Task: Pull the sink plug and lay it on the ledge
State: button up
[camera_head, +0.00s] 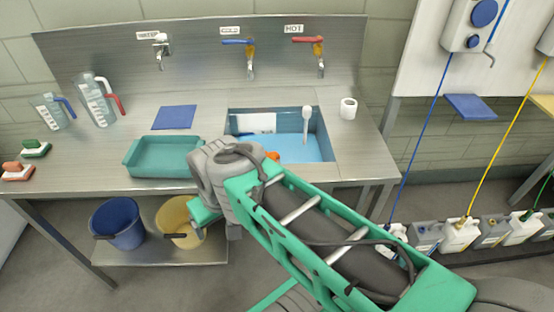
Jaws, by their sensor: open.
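The sink (320,150) is a rectangular basin let into the steel counter, with light blue water or a blue floor showing in it. A slim white upright piece with a rounded top (307,113) stands in it towards the right; it may be the plug, but I cannot tell for sure. My arm reaches up from the lower right, and its grey joint covers the sink's front left corner.
A white hollow cylinder (348,108) stands behind the sink's right corner. A teal tray (160,157) and a blue cloth (174,117) lie left. Taps (251,68) overhang the sink. Buckets (117,223) sit below.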

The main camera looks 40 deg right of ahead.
aim_at(361, 147)
jog(key=z, duration=1.35)
jog(key=k, duration=0.45)
jog(key=u, duration=0.85)
jog(key=i, duration=1.05)
jog(key=u, duration=0.85)
